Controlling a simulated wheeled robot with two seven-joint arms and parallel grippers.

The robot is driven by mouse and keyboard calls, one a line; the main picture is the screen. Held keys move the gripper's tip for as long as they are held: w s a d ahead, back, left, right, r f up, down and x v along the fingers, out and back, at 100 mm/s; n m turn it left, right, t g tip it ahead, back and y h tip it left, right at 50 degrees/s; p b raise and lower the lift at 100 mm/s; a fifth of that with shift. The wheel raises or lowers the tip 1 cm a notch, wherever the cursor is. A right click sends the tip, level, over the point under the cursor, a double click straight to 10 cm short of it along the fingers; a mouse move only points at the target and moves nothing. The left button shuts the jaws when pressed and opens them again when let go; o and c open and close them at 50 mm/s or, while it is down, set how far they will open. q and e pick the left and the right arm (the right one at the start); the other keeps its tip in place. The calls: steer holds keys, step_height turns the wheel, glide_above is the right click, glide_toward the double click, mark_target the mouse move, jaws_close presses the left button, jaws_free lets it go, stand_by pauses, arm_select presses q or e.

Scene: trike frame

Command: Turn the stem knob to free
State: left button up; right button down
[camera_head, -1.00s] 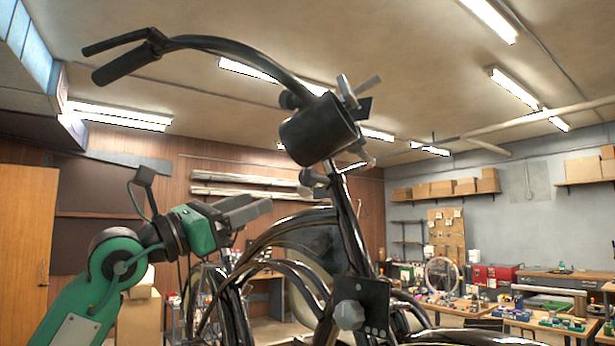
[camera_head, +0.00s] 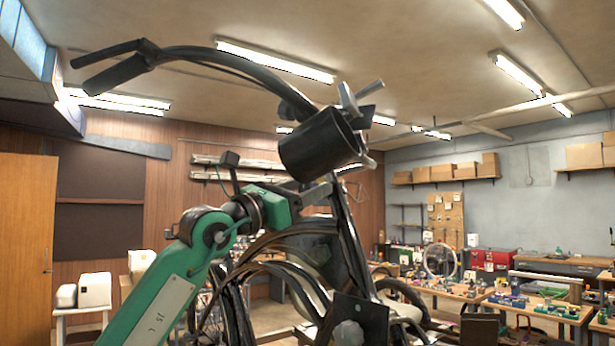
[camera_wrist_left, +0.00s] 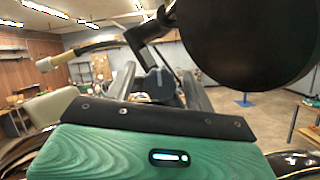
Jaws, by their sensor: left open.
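The trike's dark stem (camera_head: 350,235) rises below a black cylinder (camera_head: 308,146) and the handlebar (camera_head: 225,56). My left gripper (camera_head: 324,188) is at the stem just under the cylinder, coming from the left. In the left wrist view its two grey fingers (camera_wrist_left: 159,74) are apart, with a small grey knob (camera_wrist_left: 158,84) showing between them, apparently the stem knob. I cannot tell whether the fingers touch it. In the head view the gripper hides this knob. Another grey knob (camera_head: 348,333) sits on a black plate lower on the frame. My right gripper is not in view.
The black cylinder (camera_wrist_left: 240,45) hangs close above the right finger in the left wrist view. Black curved frame tubes (camera_head: 275,268) lie below my left arm. Workbenches (camera_head: 540,308) stand well back on the right.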

arm_select(q)
steer(key=shift+w+d+r, duration=0.1)
steer(key=shift+w+d, duration=0.05)
steer(key=shift+d, duration=0.05)
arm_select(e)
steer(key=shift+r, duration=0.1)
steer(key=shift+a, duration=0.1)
arm_select(q)
steer(key=c, duration=1)
steer(key=shift+o, duration=0.2)
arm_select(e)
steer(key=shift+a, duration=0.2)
